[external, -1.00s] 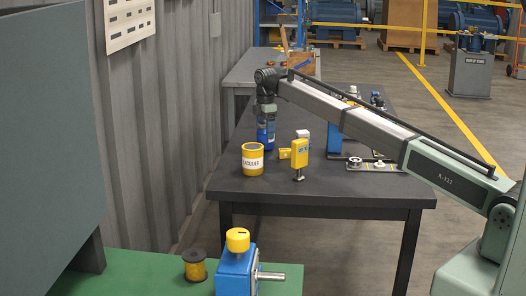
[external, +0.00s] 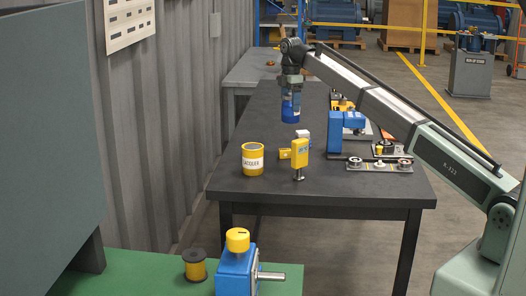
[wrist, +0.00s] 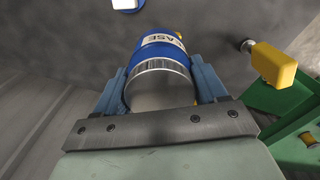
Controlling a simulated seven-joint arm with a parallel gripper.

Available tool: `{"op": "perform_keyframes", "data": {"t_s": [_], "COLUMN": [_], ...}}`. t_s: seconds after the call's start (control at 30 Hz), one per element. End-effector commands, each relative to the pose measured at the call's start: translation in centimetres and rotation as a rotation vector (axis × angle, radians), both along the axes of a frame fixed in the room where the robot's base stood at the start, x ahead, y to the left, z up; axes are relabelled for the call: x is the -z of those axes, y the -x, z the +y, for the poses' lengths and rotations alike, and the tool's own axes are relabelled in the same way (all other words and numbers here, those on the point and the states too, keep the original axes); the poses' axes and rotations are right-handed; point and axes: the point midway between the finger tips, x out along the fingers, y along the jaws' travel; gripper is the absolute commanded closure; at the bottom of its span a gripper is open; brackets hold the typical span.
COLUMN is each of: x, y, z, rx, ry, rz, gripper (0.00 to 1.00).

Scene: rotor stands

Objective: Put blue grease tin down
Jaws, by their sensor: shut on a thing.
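The blue grease tin (external: 291,108) hangs upright under my gripper (external: 291,88) in the external view, over the dark table's far left part. Its base appears clear of the table top. In the wrist view the tin (wrist: 158,48) shows its blue band, part of a white label and a grey metal end. The two blue fingers of my gripper (wrist: 161,82) are shut on its sides. The spot directly beneath the tin is hidden in the wrist view.
On the dark table (external: 290,196) stand a yellow lacquer tin (external: 252,160), a yellow tool (external: 299,158), a blue block stand (external: 345,132) and a plate with small parts (external: 380,165). The table's left strip behind the lacquer tin is clear.

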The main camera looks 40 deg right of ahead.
Motion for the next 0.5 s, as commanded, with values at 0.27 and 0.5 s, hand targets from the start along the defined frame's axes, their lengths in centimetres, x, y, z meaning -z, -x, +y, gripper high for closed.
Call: {"op": "perform_keyframes", "data": {"t_s": [0.27, 0.5], "x": [1.0, 2.3], "y": [10.8, 15.9], "z": [-0.6, -0.5], "rx": [-0.015, -0.053], "ry": [0.000, 0.000], "rz": [-0.002, -0.001], "gripper": [0.79, 0.79]}}
